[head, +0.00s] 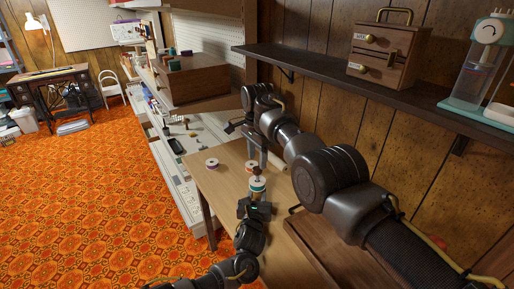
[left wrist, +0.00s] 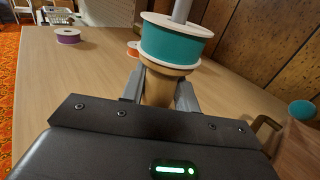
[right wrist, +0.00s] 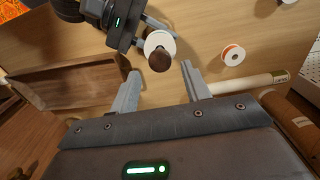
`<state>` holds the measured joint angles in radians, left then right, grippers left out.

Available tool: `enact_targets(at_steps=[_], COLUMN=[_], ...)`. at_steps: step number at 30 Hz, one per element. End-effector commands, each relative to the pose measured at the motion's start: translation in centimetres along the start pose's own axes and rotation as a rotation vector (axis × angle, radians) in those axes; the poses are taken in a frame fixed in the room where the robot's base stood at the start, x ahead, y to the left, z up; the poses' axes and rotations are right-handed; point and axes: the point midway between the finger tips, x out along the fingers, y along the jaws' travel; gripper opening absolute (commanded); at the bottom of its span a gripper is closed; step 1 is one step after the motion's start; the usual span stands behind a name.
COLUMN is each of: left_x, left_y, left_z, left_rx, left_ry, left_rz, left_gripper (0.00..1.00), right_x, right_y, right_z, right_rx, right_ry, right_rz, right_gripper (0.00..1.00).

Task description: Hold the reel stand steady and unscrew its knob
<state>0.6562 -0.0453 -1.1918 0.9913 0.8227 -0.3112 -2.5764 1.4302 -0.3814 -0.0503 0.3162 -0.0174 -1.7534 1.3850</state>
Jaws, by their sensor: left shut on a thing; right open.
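The reel stand carries a white-edged teal ribbon reel (head: 258,184), which is large in the left wrist view (left wrist: 175,42). My left gripper (head: 257,203) is shut on the stand's turned wooden stem (left wrist: 158,88), just below the reel. The dark brown round knob (right wrist: 159,60) tops the stand in the right wrist view. My right gripper (right wrist: 160,75) is open above the stand, with the knob between and just beyond its fingertips, apart from both. In the head view my right gripper (head: 257,152) points down over the stand. The stand's foot is hidden.
A purple reel (head: 211,163) and an orange reel (right wrist: 232,55) lie on the wooden table (head: 215,185). A pale roll (right wrist: 250,83) lies near the orange reel. A wooden tray (right wrist: 70,72) is at the table's near right. A dark wall shelf (head: 330,65) overhangs the right side.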

Motion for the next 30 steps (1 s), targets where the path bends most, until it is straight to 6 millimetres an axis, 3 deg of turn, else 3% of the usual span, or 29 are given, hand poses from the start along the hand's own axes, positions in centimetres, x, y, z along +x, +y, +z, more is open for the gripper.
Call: enact_targets(at_steps=[3,9,20,30], left_x=[0.0,0.0,0.0,0.0], left_y=[0.0,0.0,0.0,0.0], left_z=[-0.1,-0.1,-0.1,-0.1], left_rx=[0.001,0.001,0.001,0.001], left_ry=[0.002,0.002,0.001,0.001], left_rz=[0.0,0.0,0.0,0.0], left_gripper=[0.0,0.0,0.0,0.0], right_x=[1.9,3.7,4.2,4.2], right_y=[0.1,0.0,0.0,0.0], right_z=[0.0,0.0,0.0,0.0], right_rx=[-0.002,-0.001,-0.001,-0.002], right_ry=[-0.001,0.0,0.0,0.0], right_rz=[0.002,0.0,-0.001,-0.001], right_gripper=[0.47,0.47,0.47,0.03])
